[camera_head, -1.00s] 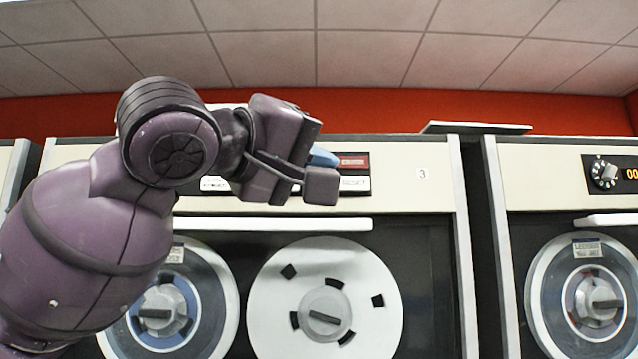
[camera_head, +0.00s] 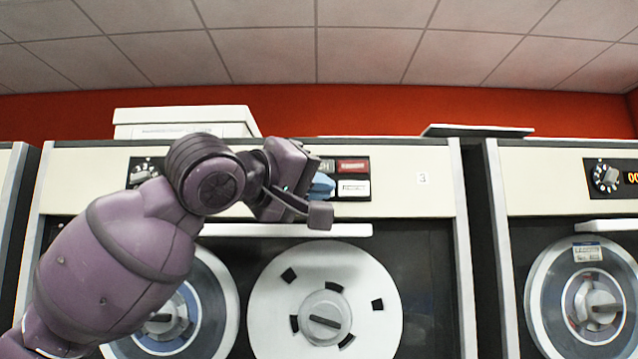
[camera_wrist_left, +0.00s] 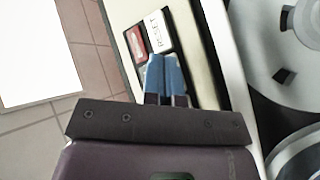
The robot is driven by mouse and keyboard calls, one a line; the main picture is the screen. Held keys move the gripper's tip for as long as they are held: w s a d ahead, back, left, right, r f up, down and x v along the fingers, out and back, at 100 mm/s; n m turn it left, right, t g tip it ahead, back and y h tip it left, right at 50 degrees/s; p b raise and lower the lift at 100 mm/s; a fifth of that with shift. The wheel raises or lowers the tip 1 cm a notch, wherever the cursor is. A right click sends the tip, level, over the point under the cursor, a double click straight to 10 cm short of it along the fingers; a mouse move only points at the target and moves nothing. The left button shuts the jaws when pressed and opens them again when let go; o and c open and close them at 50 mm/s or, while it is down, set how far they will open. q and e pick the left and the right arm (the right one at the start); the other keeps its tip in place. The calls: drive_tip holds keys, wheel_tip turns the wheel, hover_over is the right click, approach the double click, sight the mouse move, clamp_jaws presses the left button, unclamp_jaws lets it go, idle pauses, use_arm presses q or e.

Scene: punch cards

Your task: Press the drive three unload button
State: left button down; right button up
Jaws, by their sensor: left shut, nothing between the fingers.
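Drive three (camera_head: 395,182) is the cream-fronted tape unit marked with a small "3" label (camera_head: 422,177). Its button panel holds a red button (camera_head: 353,166) at upper right and a white button (camera_head: 354,188) below it. In the left wrist view the red button (camera_wrist_left: 137,45) and the white button (camera_wrist_left: 158,30), which seems to read RESET, show beyond the fingers. My left gripper (camera_head: 322,186) is shut and empty, its blue fingertips over the panel's left part; contact is unclear. The fingertips (camera_wrist_left: 165,75) hide part of the other buttons. I cannot make out an unload label. My right gripper is out of view.
A white handle bar (camera_head: 345,230) runs below the panel, above a white tape reel (camera_head: 270,305). A dial (camera_head: 145,171) is left of my gripper. A white box (camera_head: 185,120) sits on top. Another drive (camera_head: 540,185) stands at right.

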use_arm(q)
drive_tip(key=shift+w, duration=0.1)
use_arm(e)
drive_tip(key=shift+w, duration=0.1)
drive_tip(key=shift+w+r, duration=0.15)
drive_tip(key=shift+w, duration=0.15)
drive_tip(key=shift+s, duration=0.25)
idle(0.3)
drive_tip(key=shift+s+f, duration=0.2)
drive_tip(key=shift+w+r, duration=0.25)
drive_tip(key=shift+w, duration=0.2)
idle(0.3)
use_arm(q)
drive_tip(key=shift+w, duration=0.15)
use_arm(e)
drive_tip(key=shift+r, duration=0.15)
use_arm(q)
drive_tip(key=shift+w+p, duration=0.25)
drive_tip(key=shift+p, duration=0.1)
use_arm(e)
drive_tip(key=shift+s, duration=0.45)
